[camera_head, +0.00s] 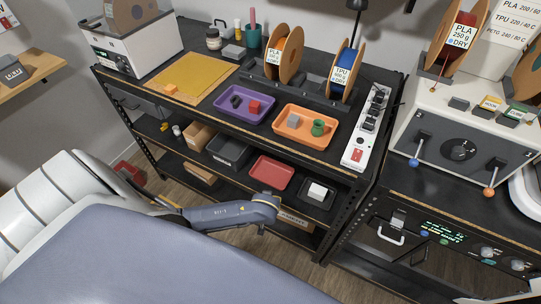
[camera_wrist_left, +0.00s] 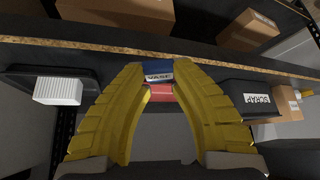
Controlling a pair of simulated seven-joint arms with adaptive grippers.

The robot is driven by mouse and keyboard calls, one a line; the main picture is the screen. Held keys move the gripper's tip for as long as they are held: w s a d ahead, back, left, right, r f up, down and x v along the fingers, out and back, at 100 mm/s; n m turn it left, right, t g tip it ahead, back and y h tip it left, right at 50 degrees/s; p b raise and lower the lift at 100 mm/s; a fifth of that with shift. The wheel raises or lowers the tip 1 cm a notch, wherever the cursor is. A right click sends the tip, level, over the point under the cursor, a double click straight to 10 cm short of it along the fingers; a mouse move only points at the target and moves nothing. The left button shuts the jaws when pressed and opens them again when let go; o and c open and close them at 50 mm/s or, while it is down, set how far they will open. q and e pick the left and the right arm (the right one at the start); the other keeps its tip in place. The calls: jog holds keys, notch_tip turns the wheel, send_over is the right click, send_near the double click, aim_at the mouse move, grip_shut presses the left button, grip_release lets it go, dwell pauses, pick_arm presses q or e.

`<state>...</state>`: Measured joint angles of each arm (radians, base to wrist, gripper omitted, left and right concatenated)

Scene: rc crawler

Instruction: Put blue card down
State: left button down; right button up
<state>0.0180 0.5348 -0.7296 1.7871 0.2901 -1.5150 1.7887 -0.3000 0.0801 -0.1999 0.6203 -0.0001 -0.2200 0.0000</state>
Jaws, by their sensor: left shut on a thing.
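My left gripper (camera_wrist_left: 153,85) has two ribbed yellow fingers shut on a blue card (camera_wrist_left: 157,70) between the tips. The card has a white label reading VASE. A red tray (camera_wrist_left: 163,91) shows behind it in the left wrist view. In the head view my left arm reaches in from the left to the front of the shelf rack, and the fingers and card cannot be clearly made out there. On the machine at the right sit a grey card (camera_head: 459,104), a yellow card (camera_head: 490,103) and a green card (camera_head: 517,113). My right gripper is not in view.
The bench holds a yellow mat (camera_head: 190,83), a purple tray (camera_head: 244,119), an orange tray (camera_head: 291,138), filament spools and a power strip (camera_head: 358,152). Below, a shelf holds the red tray (camera_head: 258,172), a black bin (camera_head: 216,155) labelled SCRAP, and a dark tray with a white block (camera_head: 317,192).

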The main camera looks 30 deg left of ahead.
pick_arm(q)
send_over(272, 174)
jog(key=s, duration=0.1)
jog(key=shift+d, duration=0.3)
jog(key=shift+f, duration=1.7)
jog(key=shift+f, duration=0.2)
jog(key=c, duration=1.2)
grip_release()
jog(key=shift+s+f, duration=0.1)
jog(key=shift+o, duration=0.2)
jog(key=v, duration=1.2)
jog(key=shift+r, duration=0.3)
